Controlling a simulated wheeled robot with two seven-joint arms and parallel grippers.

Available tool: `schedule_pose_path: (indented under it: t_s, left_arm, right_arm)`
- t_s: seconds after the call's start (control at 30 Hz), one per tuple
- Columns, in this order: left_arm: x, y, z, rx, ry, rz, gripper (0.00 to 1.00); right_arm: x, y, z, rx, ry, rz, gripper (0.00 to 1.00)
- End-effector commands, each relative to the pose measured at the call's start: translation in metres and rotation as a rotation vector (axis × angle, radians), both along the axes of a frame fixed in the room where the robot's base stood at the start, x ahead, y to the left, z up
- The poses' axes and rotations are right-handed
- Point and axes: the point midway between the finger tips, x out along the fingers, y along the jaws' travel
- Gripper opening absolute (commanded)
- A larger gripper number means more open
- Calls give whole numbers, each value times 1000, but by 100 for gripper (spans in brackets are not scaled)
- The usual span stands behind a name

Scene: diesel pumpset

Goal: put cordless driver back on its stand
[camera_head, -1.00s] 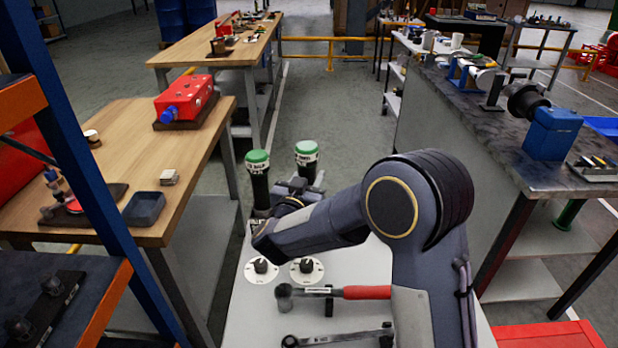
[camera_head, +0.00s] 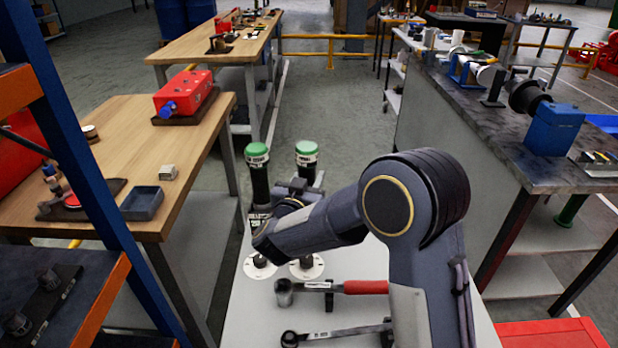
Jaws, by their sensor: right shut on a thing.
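Two dark upright bodies with green caps stand out at the far end of the white-topped bench (camera_head: 245,312). The right one (camera_head: 307,162) looks like the cordless driver. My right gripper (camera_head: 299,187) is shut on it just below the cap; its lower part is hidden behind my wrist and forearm. The left green-capped body (camera_head: 258,172) stands upright on the bench beside it. Two round white bases with dark knobs, a left one (camera_head: 259,268) and a right one (camera_head: 308,271), lie nearer, partly covered by my forearm. I cannot tell which is the driver's stand. My left gripper is not in view.
A red-handled ratchet (camera_head: 364,287) and a wrench (camera_head: 335,333) lie on the near bench. A blue-and-orange rack (camera_head: 75,130) stands close at left, a wooden table (camera_head: 115,120) beyond it. A dark-topped counter (camera_head: 490,135) is at right.

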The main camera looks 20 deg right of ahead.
Motion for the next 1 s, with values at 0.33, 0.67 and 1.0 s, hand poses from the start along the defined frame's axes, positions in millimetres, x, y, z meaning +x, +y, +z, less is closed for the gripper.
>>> schedule_pose_path:
  t_s: [0.33,0.67,1.0]
  left_arm:
    - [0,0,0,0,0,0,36]
    - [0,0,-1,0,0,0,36]
    - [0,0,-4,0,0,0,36]
  right_arm:
    - [0,0,0,0,-1,0,61]
    - [-16,12,-1,1,2,4,61]
    - [-60,40,1,1,-2,2,61]
